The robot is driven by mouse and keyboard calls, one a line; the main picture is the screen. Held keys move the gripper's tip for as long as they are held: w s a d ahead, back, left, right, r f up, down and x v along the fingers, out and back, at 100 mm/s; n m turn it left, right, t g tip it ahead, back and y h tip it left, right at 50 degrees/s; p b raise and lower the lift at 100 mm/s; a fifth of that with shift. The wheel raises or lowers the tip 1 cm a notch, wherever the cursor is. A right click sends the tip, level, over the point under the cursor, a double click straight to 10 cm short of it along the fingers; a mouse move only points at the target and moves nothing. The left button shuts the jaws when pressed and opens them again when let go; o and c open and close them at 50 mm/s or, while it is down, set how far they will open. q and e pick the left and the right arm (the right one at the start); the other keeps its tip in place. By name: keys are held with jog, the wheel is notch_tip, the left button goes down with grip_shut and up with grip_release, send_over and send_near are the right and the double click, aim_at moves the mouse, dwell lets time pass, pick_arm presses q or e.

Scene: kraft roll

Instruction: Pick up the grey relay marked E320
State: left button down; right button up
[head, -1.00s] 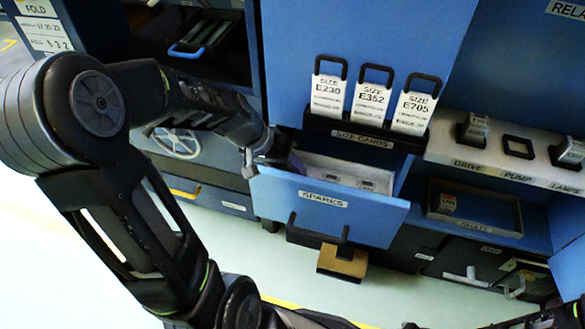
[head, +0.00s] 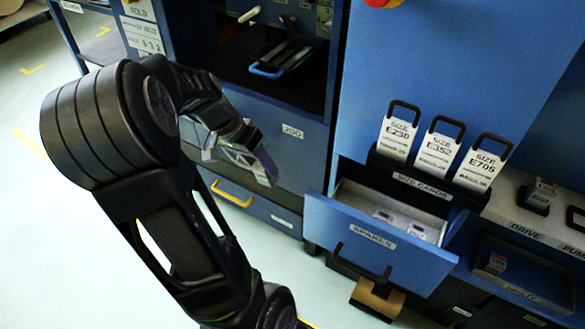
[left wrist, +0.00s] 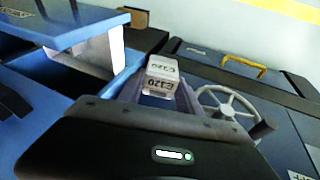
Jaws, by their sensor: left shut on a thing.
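My left gripper (head: 267,174) is in front of the lower cabinet, left of the open spares drawer (head: 375,243). In the left wrist view it is shut on a pale grey relay (left wrist: 162,77) between its fingertips. The relay carries dark print on two faces; it looks like an E number ending in 20, but the middle digit is unclear. In the head view the relay cannot be made out at the gripper. Other pale relays (head: 385,215) lie inside the drawer. My right gripper is not in view.
Size cards E230 (head: 396,139), E352 (head: 437,155) and E705 (head: 480,169) stand in a rack above the drawer. A handwheel (left wrist: 226,104) is close beside the gripper. A tray with a blue handle (head: 268,70) sits in the upper bay. Open floor lies at left.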

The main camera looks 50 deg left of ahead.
pick_arm(q)
jog(key=shift+s+a+r+g+y+p, duration=0.2)
jog(key=shift+s+a+r+g+y, duration=0.15)
jog(key=shift+a, duration=0.2)
jog(key=shift+s+a+r+g+y+p, duration=0.15)
jog(key=shift+s+a+r+y, duration=0.15)
jog(key=shift+s+a, duration=0.2)
jog(key=shift+f, duration=0.1)
